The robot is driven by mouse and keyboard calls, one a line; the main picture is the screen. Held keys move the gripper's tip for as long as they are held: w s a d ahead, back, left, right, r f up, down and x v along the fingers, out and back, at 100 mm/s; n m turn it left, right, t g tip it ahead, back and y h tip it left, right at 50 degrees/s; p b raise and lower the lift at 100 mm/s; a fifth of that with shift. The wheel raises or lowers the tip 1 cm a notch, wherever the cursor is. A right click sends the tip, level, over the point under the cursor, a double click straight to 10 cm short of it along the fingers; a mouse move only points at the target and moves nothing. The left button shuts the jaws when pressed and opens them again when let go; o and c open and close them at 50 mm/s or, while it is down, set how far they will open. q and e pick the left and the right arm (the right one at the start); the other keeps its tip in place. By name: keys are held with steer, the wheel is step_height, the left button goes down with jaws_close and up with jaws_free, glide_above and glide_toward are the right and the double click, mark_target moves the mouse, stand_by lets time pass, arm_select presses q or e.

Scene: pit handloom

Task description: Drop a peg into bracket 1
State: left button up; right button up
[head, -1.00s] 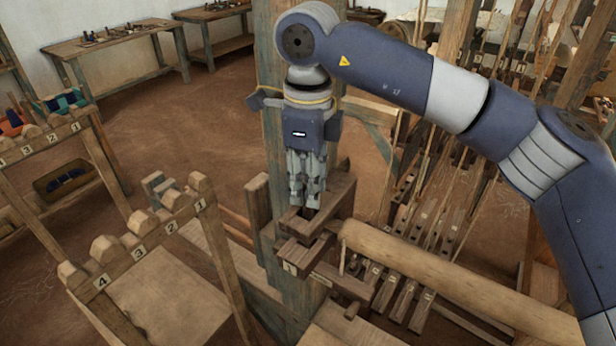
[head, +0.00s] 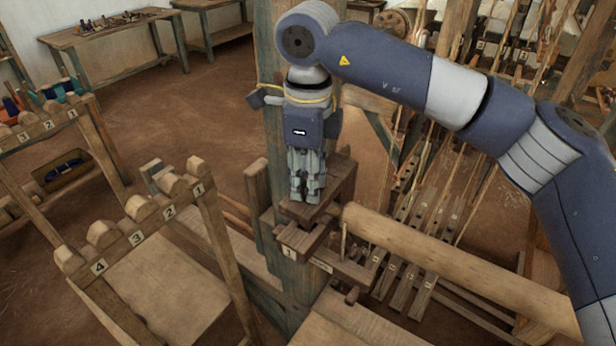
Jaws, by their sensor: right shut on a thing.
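My right gripper (head: 307,199) points straight down over the wooden bracket 1 (head: 306,236), which is fixed to the upright post and carries a label "1" on its front. The fingers are closed together, with their tips at the top of the bracket. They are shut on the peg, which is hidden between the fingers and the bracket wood. I cannot tell whether any of it is inside the bracket. My left gripper is not in view.
A round wooden beam (head: 450,272) runs right from beside the bracket. A numbered rack (head: 150,226) with rounded tops stands at left. Numbered treadles (head: 405,290) lie below the beam. A worktable (head: 100,38) with small tools stands at back left.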

steer(key=o, duration=1.1)
step_height(320, 180, up, 12)
